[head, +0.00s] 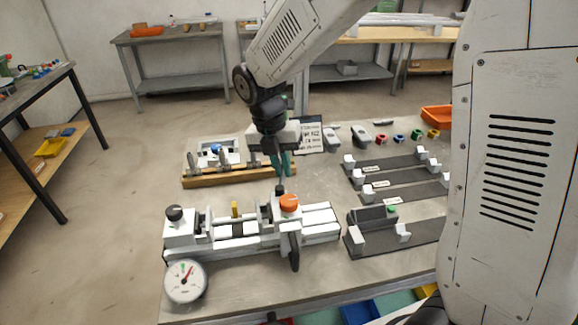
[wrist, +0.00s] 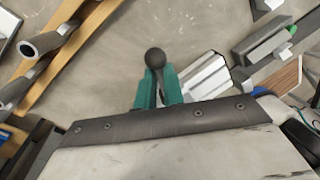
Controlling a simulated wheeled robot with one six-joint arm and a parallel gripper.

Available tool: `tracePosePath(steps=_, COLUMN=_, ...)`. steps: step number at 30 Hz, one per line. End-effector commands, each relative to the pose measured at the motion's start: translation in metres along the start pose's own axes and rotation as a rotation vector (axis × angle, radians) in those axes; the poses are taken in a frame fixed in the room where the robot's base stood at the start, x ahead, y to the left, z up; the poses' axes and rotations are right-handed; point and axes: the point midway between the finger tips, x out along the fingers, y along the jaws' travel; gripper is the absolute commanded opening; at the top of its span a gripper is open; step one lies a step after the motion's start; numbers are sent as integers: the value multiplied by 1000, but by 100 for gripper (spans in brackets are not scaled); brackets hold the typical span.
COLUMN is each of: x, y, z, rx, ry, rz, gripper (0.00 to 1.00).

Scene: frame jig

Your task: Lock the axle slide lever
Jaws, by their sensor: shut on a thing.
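The frame jig (head: 322,232) is a pale block-and-rail fixture on the bench, with rods, an orange knob (head: 290,203) and a dark handle (head: 294,252) hanging at its front. My gripper (head: 284,172) points down just above the jig, behind the orange knob. In the wrist view, its teal fingers (wrist: 158,88) are shut on a black ball knob (wrist: 155,58), which I take for the top of the axle slide lever. The lever's shaft is mostly hidden by the fingers. In the head view, a dark knob (head: 279,190) shows just below the fingertips.
A round dial gauge (head: 185,281) and a black knob (head: 174,213) are at the jig's left end. A wooden rack (head: 238,175) with upright metal pieces stands behind. Dark holders (head: 400,188) lie to the right, and an orange bin (head: 437,116) at the back right.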

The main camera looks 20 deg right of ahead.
Motion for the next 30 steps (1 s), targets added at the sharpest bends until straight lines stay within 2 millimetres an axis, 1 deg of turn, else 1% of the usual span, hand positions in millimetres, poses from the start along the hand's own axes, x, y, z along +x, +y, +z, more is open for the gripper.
tracePosePath(steps=1, x=-4, y=5, z=4, rx=-37, ry=-20, rz=11, gripper=0)
tracePosePath(steps=6, x=-5, y=11, z=3, rx=-170, ry=-47, rz=12, gripper=0)
tracePosePath(steps=15, x=-7, y=19, z=0, rx=-333, ry=-81, rz=10, gripper=0)
tracePosePath(steps=22, x=-7, y=22, z=-1, rx=-389, ry=-92, rz=10, gripper=0)
tracePosePath(steps=30, x=-8, y=22, z=-1, rx=-402, ry=-95, rz=9, gripper=0)
